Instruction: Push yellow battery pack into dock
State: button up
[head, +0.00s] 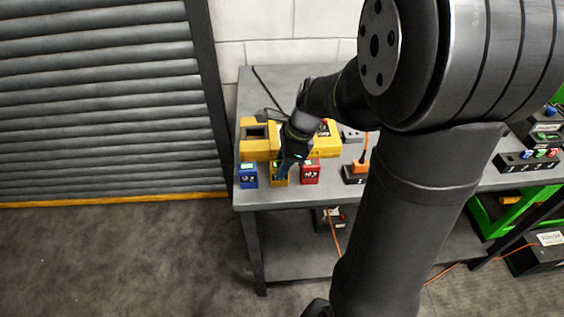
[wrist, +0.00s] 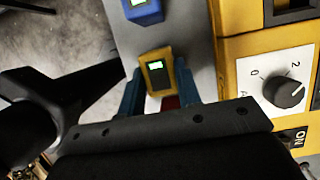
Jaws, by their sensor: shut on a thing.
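The yellow battery pack (head: 279,179) stands near the table's front edge, between a blue pack (head: 248,178) and a red pack (head: 310,174). My gripper (head: 283,168) is over the yellow pack from behind. In the wrist view the yellow pack (wrist: 155,70), with a lit green display, sits between the blue fingertips of my gripper (wrist: 159,90), which is shut on it. A yellow machine (head: 260,150) stands just behind the packs, with a dark rectangular recess (head: 257,132) in its top left part. I cannot tell for sure whether this is the dock. My wrist hides the machine's middle.
The blue pack is close by in the wrist view (wrist: 143,10), as is the machine's dial (wrist: 288,92). Black boxes and an orange plug (head: 361,166) lie right of the packs. A cable runs there.

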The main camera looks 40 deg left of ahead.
jog(key=shift+r, duration=0.7)
jog(key=shift+r, duration=1.8)
jog(key=shift+a, duration=0.1)
jog(key=w+a+r, duration=0.3)
jog(key=a, duration=0.4)
jog(key=w+a+r, duration=0.3)
jog(key=a+r, duration=0.1)
jog(key=a, duration=0.4)
jog(key=shift+w+d+f, duration=0.1)
jog(key=shift+f, duration=1.35)
jog(key=shift+w+d+f, duration=0.1)
jog(key=shift+f, duration=1.35)
jog(key=shift+f, duration=2.05)
jog(key=o, duration=1.3)
